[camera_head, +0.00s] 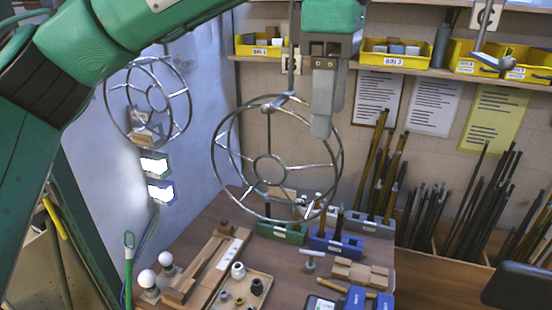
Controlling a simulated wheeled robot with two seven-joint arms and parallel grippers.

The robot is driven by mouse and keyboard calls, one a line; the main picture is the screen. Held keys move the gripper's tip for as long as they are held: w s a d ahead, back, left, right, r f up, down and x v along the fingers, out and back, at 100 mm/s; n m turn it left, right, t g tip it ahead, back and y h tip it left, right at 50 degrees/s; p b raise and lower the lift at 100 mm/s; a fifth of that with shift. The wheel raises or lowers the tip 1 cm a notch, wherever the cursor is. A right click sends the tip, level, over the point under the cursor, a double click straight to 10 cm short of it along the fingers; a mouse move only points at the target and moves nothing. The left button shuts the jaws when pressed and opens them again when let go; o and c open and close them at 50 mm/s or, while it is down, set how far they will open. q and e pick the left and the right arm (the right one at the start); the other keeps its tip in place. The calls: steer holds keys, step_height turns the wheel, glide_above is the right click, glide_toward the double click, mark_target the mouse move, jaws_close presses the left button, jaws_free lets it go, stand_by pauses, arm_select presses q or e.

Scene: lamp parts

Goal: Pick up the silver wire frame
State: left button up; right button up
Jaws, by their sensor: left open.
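The silver wire frame (269,153) hangs in the middle of the view, below a thin vertical rod. It has a large outer ring, a smaller inner ring and several spokes. My left gripper (322,128) points down at the frame's upper right. Its fingers are seen nearly edge-on and overlap the outer ring in the picture; contact with the wire cannot be told. It is open. A second similar wire shape (187,92) shows at the left against the bluish wall; it may be a reflection. My right gripper is out of view.
Below the frame is a wooden workbench (205,225) with a green block (282,233), a blue block (336,243) and a parts tray (262,305). Two white bulbs (147,279) stand at left. Yellow bins (394,53) line a shelf behind. Dark rods (430,200) stand at right.

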arm_select(q)
steer(key=shift+s+f, duration=0.15)
step_height(320, 180, down, 4)
steer(key=p, duration=0.2)
steer(key=shift+a+p, duration=0.15)
steer(key=shift+p, duration=0.25)
steer(key=shift+s+f, duration=0.1)
steer(key=shift+f, duration=0.35)
steer(key=shift+c, duration=0.2)
steer(key=c, duration=1.1)
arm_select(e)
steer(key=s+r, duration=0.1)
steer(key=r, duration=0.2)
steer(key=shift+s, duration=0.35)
